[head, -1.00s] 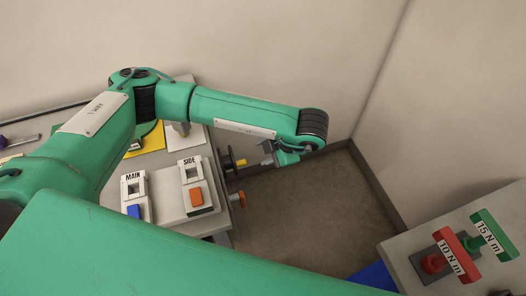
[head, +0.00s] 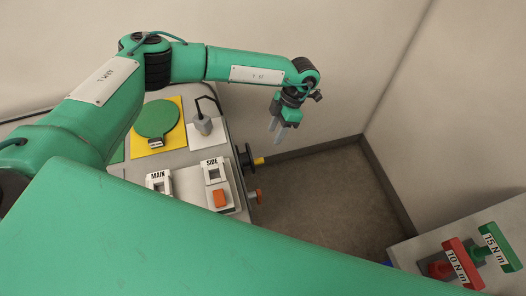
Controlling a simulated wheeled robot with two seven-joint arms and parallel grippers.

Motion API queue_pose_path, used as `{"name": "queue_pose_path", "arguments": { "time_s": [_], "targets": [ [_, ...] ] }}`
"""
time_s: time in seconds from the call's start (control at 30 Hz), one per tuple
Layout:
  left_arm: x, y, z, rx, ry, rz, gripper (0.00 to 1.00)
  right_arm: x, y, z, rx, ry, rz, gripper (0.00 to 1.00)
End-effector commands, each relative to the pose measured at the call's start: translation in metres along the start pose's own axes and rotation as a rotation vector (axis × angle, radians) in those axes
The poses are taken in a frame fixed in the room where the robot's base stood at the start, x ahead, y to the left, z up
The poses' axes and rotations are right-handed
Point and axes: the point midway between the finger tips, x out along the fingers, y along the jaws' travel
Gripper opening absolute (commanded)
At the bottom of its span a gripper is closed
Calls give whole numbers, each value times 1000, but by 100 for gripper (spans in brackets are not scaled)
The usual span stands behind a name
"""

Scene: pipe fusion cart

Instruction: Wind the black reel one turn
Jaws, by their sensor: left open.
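The black reel (head: 246,157) is mounted on the right side of the cart, with a yellow handle (head: 259,161) sticking out to the right. My left gripper (head: 276,136) is above and to the right of the reel in the picture. Its fingers point down, open and empty, and apart from the reel and handle. My right gripper is out of the picture.
The cart (head: 176,161) carries MAIN (head: 158,182) and SIDE (head: 216,186) switch boxes, a green disc (head: 156,119) and a grey cylinder (head: 203,124). Red (head: 461,262) and green (head: 499,246) torque handles stand at lower right. Open floor lies between.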

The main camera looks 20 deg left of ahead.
Motion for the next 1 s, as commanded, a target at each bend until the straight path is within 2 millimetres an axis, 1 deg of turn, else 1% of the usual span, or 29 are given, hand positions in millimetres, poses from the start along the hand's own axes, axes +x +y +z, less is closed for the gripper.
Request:
{"name": "queue_pose_path", "arguments": {
  "time_s": [0.03, 0.2, 0.3, 0.4, 0.5, 0.6, 0.7, 0.8, 0.97, 1.0],
  "targets": [
    [9, -1, -2, -1, 5, -2, 41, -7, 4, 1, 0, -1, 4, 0],
    [46, -1, -3, -2, 6, -1, 41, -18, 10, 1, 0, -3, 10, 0],
    [67, -1, -2, -3, 5, -1, 41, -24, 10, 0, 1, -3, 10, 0],
    [85, 0, -3, -3, 5, 0, 41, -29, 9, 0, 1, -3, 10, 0],
    [98, 0, -2, -3, 4, 0, 41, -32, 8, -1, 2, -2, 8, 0],
    [108, 0, -2, -2, 3, 1, 41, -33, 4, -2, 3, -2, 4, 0],
    [112, 1, -2, -2, 3, 3, 41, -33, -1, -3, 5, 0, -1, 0],
    [113, 1, -1, -2, 3, 3, 41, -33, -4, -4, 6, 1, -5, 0],
    [113, 1, -1, -2, 2, 3, 41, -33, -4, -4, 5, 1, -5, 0],
    [113, 1, -1, -2, 2, 3, 36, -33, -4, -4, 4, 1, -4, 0]
  ]
}}
